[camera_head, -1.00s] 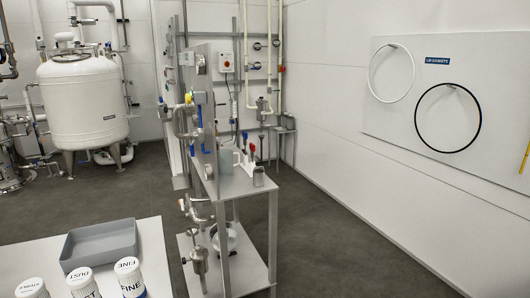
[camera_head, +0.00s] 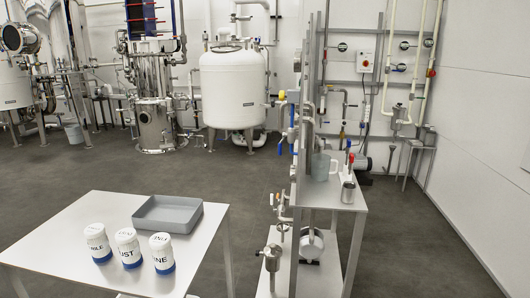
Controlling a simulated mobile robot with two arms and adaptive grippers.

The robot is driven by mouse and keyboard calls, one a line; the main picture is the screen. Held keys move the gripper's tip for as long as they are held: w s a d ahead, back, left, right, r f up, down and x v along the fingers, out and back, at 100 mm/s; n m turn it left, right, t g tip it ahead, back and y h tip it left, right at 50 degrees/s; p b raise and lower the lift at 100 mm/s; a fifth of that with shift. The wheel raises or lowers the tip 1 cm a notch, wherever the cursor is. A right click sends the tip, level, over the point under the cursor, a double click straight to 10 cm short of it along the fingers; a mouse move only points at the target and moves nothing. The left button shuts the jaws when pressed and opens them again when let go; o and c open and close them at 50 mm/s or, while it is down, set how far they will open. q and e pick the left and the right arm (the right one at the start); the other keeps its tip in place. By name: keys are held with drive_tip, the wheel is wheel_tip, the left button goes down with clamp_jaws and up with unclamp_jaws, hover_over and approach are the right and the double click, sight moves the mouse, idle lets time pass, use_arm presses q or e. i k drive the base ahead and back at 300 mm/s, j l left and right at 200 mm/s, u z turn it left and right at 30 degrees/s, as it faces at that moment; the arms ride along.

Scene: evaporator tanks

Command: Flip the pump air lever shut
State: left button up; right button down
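A narrow metal stand (camera_head: 347,198) with pipes and valves stands right of the middle in the head view. Small blue handles (camera_head: 281,148) and a yellow part (camera_head: 282,96) show on its upright side. A rounded pale and dark unit (camera_head: 312,244), perhaps a pump, sits on its lower shelf. I cannot tell which small part is the pump air lever, or how it is set. Neither of my grippers shows in the view.
A white table (camera_head: 60,235) in front holds a grey tray (camera_head: 165,229) and several lidded jars (camera_head: 127,246). A white tank (camera_head: 232,88) and a steel column (camera_head: 155,105) stand behind. Dark open floor (camera_head: 420,240) lies right of the stand.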

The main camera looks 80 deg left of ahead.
sight(280, 144)
drive_tip(key=i+j+u, duration=0.1)
drive_tip(key=u, duration=0.3)
drive_tip(key=i+u, duration=0.25)
drive_tip(key=u, duration=0.15)
drive_tip(key=i+u, duration=0.2)
drive_tip(key=u, duration=0.2)
drive_tip(key=i+u, duration=0.2)
drive_tip(key=u, duration=0.2)
drive_tip(key=i+l+u, duration=0.15)
drive_tip(key=u, duration=0.3)
drive_tip(key=i+j+u, duration=0.1)
drive_tip(key=i+u, duration=0.55)
drive_tip(key=u, duration=0.15)
